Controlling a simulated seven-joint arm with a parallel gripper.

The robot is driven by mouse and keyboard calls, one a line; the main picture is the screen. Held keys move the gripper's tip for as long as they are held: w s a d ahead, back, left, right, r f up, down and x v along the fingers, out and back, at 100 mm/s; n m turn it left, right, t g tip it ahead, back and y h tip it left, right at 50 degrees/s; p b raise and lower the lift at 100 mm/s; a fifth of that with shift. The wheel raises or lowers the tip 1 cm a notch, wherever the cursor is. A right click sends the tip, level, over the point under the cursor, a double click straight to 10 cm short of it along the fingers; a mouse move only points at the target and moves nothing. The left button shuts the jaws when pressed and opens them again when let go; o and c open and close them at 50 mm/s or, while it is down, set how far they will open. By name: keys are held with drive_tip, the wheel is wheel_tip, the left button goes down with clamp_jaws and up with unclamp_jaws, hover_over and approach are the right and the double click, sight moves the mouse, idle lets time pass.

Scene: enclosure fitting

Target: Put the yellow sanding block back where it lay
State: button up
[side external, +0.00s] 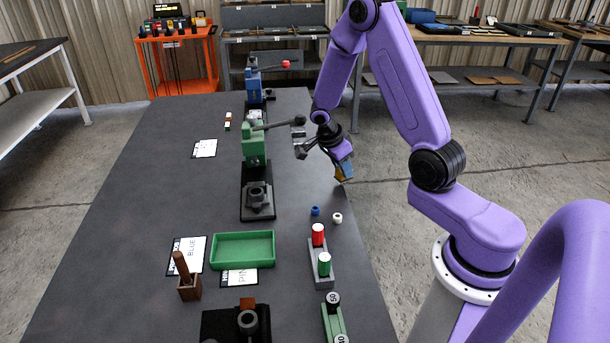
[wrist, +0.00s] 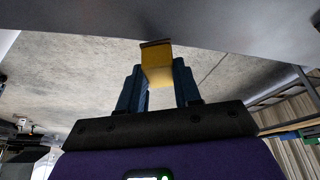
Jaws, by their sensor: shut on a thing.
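The yellow sanding block (side external: 344,172) is in my gripper (side external: 341,156), held in the air near the right edge of the dark table (side external: 150,200), beside the green press. In the wrist view the block (wrist: 157,60) sits between the two blue fingers of my gripper (wrist: 158,80), with a dark strip along its far end. The fingers are shut on its sides. The side external view shows only a small part of the block, and I cannot tell its exact height above the table.
A green press (side external: 254,150) and a blue press (side external: 254,85) stand left of my gripper. A blue cap (side external: 315,211) and a white cap (side external: 337,218) lie nearer the camera. A green tray (side external: 243,264) and a grey holder with red and green cylinders (side external: 320,270) are at the front.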

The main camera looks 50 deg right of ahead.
drive_tip(key=w+a, duration=0.5)
drive_tip(key=shift+w+a+f, duration=0.3)
drive_tip(key=shift+w+a, duration=0.3)
drive_tip(key=shift+w+a+f, duration=0.3)
drive_tip(key=shift+w+a, duration=0.3)
drive_tip(key=shift+f, duration=0.15)
drive_tip(key=shift+f, duration=0.1)
drive_tip(key=o, duration=1)
